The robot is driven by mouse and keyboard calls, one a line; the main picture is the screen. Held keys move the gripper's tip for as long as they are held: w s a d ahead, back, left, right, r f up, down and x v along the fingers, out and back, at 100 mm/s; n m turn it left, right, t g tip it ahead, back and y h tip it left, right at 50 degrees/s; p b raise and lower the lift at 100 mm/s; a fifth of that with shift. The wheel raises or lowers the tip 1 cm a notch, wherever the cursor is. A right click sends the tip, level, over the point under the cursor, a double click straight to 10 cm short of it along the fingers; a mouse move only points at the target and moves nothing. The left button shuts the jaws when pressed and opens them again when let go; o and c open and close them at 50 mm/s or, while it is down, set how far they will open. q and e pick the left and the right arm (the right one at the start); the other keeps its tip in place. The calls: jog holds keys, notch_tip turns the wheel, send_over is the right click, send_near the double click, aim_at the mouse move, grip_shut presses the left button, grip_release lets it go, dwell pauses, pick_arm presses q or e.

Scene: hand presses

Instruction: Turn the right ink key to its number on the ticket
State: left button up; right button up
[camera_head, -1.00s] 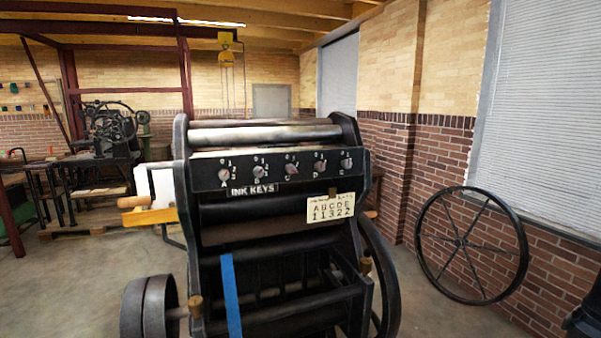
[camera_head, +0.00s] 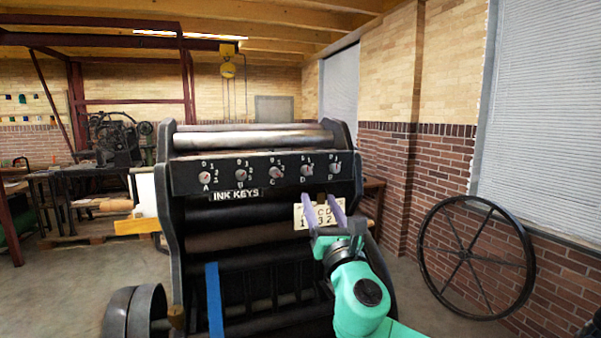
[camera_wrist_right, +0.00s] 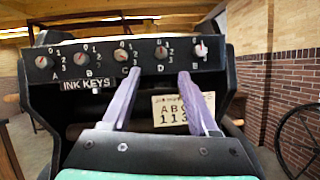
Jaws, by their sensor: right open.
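The black ink key panel (camera_head: 221,177) spans the press top, with a row of round knobs lettered A to E. The rightmost ink key, E (camera_head: 335,168), also shows in the right wrist view (camera_wrist_right: 201,49); its exact setting is too small to read. A pale ticket (camera_head: 323,216) hangs below the panel, partly hidden by my fingers; it also shows in the right wrist view (camera_wrist_right: 171,109). My right gripper (camera_head: 322,198) is open and empty, in front of the ticket and below keys D and E. Its lilac fingers also show in the right wrist view (camera_wrist_right: 159,75). My left gripper is out of view.
The press's metal roller (camera_head: 250,140) lies behind the panel. A blue strip (camera_head: 214,300) runs down the press front. A spoked wheel (camera_head: 476,257) leans on the brick wall at right. Open floor lies between the press and that wall.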

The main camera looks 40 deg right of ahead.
aim_at(307, 172)
jog(key=p+x, duration=0.5)
jog(key=x, duration=0.6)
jog(key=shift+d+r, duration=0.1)
jog(key=shift+d, duration=0.05)
jog(key=shift+w+d, duration=0.1)
jog(key=shift+w, duration=0.3)
jog(key=shift+s, duration=0.1)
grip_shut()
